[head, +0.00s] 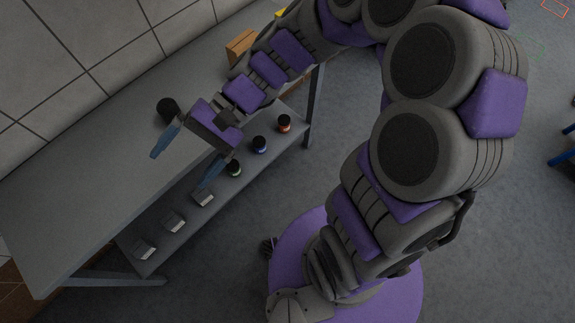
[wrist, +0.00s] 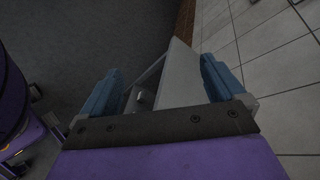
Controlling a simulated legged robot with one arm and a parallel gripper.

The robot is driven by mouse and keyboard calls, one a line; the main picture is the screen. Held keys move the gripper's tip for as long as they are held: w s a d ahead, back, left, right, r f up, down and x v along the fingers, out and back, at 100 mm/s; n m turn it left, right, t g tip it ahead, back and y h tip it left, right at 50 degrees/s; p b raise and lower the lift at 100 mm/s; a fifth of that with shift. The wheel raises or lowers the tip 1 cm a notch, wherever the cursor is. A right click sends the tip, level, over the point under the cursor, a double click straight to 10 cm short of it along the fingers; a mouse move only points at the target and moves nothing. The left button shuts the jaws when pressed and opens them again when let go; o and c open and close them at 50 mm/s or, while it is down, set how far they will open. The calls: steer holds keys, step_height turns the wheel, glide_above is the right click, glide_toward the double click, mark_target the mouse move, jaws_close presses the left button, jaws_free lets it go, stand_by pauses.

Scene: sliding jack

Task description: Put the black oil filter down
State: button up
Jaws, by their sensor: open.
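The black oil filter (head: 168,109) is a short dark cylinder on the grey table top, near the wall side. It stands behind and beside the left finger of my gripper; whether they touch is hard to tell. My gripper (head: 187,160) has its two blue fingers spread wide, with nothing between them, above the table. In the wrist view my gripper (wrist: 162,88) also shows its blue fingers apart, with the table between them farther off. I cannot make out the filter in that view.
The grey table (head: 90,190) runs along the tiled wall, its near-left top bare. A lower shelf holds small jars, green (head: 234,168), blue (head: 260,145) and orange (head: 284,123), plus several small pale boxes (head: 173,222). A brown box (head: 240,46) stands at the table's far end.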

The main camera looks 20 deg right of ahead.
steer(key=s+d+n+t+h, duration=0.1)
steer(key=s+d+h, duration=0.2)
steer(key=d, duration=0.5)
steer(key=s+d+t+h, duration=0.2)
steer(key=d+h, duration=0.3)
steer(key=d, duration=0.4)
steer(key=s+d+f+n+t+h, duration=0.1)
steer(key=s+d+t+h, duration=0.1)
steer(key=s+d, duration=0.3)
steer(key=d+h, duration=0.1)
steer(key=d, duration=0.2)
steer(key=shift+d+n+h, duration=0.3)
steer(key=shift+d+h, duration=0.05)
steer(key=shift+h, duration=0.05)
